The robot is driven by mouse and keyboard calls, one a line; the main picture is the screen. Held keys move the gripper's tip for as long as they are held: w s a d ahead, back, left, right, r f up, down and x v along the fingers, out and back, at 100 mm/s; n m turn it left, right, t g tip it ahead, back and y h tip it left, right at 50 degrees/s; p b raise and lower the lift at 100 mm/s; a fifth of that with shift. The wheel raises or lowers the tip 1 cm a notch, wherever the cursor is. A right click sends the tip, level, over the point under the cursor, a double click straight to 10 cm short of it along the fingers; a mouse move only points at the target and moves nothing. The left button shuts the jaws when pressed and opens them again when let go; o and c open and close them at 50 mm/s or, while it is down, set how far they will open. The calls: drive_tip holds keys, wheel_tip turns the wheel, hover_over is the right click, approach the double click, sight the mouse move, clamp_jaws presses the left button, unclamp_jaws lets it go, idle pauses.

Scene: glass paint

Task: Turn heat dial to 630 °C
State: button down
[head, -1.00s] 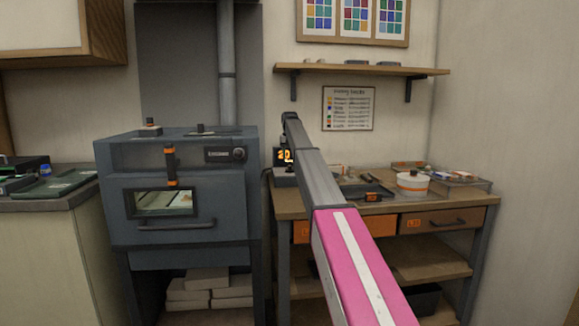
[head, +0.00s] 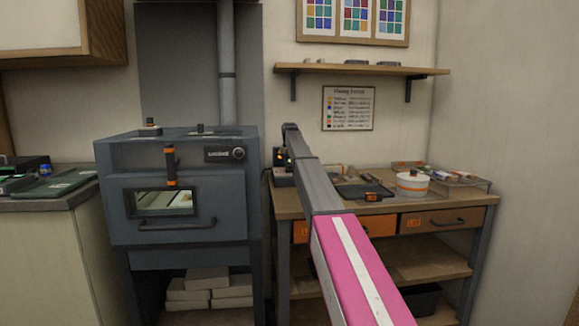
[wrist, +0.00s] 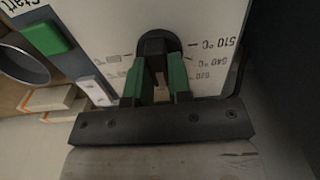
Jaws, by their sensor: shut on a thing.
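The heat dial (wrist: 156,46) is a dark round knob on a pale panel (wrist: 120,25) in the wrist view. Temperature marks run down its right side; the top one reads 510 °C, and the lower ones are too blurred to read surely. My gripper (wrist: 160,76) has its green-padded fingers shut on the dial's grip. The fingers hide part of the dial, so I cannot tell which mark it points to. In the head view the control box (head: 283,179) stands at the left end of the workbench, partly behind my arm; its orange display is mostly covered.
A green Start button (wrist: 47,37) and a pale switch (wrist: 98,90) sit left of the dial. In the head view the grey kiln (head: 230,190) stands left of the workbench (head: 450,200). A white pot (head: 411,185) and a dark tray (head: 365,190) are on the bench.

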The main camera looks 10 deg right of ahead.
drive_tip(key=shift+m, duration=2.9)
drive_tip(key=c, duration=1)
unclamp_jaws()
drive_tip(key=shift+c, duration=0.2)
wheel_tip(320, 180, up, 11)
